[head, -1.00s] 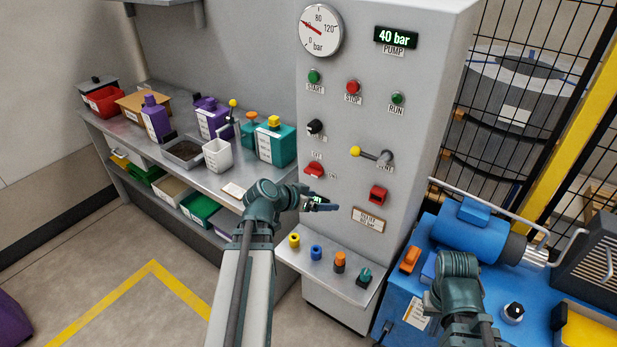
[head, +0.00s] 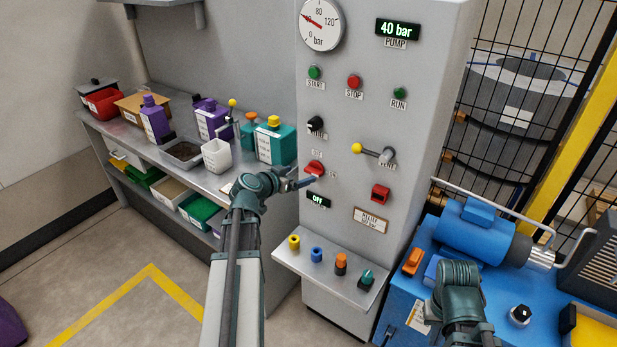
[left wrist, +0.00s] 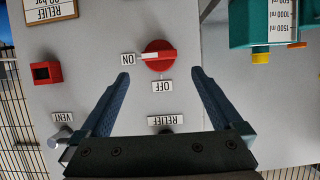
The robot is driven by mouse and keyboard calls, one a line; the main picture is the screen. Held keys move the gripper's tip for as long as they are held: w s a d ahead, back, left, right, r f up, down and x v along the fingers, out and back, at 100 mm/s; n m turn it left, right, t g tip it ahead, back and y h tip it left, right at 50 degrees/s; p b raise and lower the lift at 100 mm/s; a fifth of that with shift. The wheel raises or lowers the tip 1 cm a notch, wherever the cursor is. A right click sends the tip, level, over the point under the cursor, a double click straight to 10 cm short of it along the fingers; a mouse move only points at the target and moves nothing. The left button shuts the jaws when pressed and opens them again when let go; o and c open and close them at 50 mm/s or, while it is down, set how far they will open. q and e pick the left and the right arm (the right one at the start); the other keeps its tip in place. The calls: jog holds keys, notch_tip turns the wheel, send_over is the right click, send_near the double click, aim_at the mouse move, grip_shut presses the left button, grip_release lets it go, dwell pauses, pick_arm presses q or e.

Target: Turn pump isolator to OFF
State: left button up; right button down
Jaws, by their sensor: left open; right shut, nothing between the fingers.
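The pump isolator is a red rotary knob (head: 315,168) on the grey panel, with an OFF label above and an ON label at its right. In the left wrist view the knob (left wrist: 160,56) appears inverted, its white mark pointing at the ON label (left wrist: 128,59); the OFF label (left wrist: 164,87) is clear. My left gripper (head: 306,182) is in front of the knob. Its open fingers (left wrist: 160,78) are on either side of the knob's line, apart from it, with nothing between them. My right arm is at lower right; its fingers do not show.
A small display (head: 318,201) below the knob appears to read OFF. A red square switch (head: 381,193), a yellow-tipped vent lever (head: 372,151) and a black selector (head: 316,124) are nearby. A ledge (head: 331,268) with colored knobs juts out below. A shelf (head: 192,172) of containers stands left.

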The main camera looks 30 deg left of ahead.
aim_at(312, 171)
pick_arm(q)
jog(key=b+x, duration=0.2)
jog(key=x, duration=0.4)
jog(key=shift+w+d+f, duration=0.1)
jog(key=shift+w, duration=0.2)
jog(key=shift+c, duration=0.2)
jog(key=c, duration=1.3)
jog(key=shift+o, duration=0.2)
